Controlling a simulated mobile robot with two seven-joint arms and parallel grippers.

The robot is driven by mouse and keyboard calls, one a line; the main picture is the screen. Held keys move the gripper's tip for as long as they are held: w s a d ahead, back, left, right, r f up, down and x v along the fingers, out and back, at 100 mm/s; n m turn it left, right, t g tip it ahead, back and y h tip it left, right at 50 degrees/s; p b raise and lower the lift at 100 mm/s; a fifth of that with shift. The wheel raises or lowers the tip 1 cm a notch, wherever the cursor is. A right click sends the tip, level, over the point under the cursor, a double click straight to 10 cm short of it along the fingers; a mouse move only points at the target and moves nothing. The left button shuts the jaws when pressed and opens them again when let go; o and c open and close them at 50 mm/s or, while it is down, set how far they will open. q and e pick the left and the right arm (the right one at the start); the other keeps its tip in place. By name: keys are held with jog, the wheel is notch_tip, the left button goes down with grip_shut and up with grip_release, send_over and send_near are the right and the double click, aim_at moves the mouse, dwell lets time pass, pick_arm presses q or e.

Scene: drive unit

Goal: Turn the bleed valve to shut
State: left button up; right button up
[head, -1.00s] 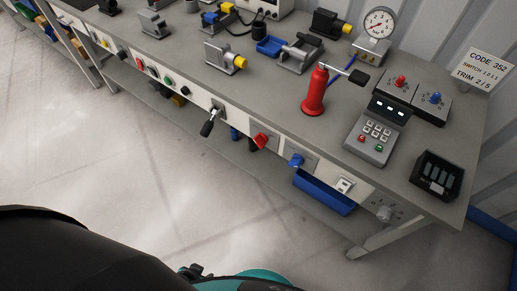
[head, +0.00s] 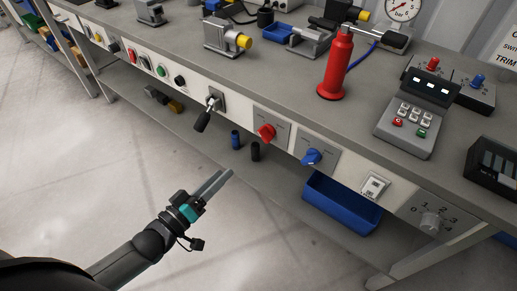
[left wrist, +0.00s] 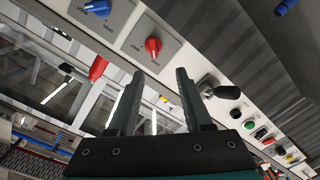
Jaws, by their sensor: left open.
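A red knob (head: 266,132) and a blue knob (head: 312,157) sit side by side on grey plates on the bench's front panel. In the left wrist view the red knob (left wrist: 152,45) is just past my fingertips and the blue knob (left wrist: 98,7) is at the top edge. The plate lettering is too small to read, so I cannot tell which is the bleed valve. My left gripper (head: 226,174) is open and empty, apart from the panel, below and left of the red knob in the head view; its fingers also show in the left wrist view (left wrist: 158,74). My right gripper is not in view.
A black-handled lever (head: 207,114) sticks out of the panel left of the red knob. A blue bin (head: 342,205) is below the blue knob. A red pump (head: 338,65) and keypad box (head: 408,126) stand on the bench. The floor in front is clear.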

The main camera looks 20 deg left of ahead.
pick_arm(q)
jog(key=b, duration=0.5)
send_near(261, 136)
jog(key=x, duration=0.8)
jog(key=shift+f, duration=0.1)
jog(key=shift+w+d, duration=0.15)
jog(key=shift+w, duration=0.35)
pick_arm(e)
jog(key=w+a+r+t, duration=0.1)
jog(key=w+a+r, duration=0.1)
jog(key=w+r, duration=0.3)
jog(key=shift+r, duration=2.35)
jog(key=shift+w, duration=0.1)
pick_arm(q)
grip_shut()
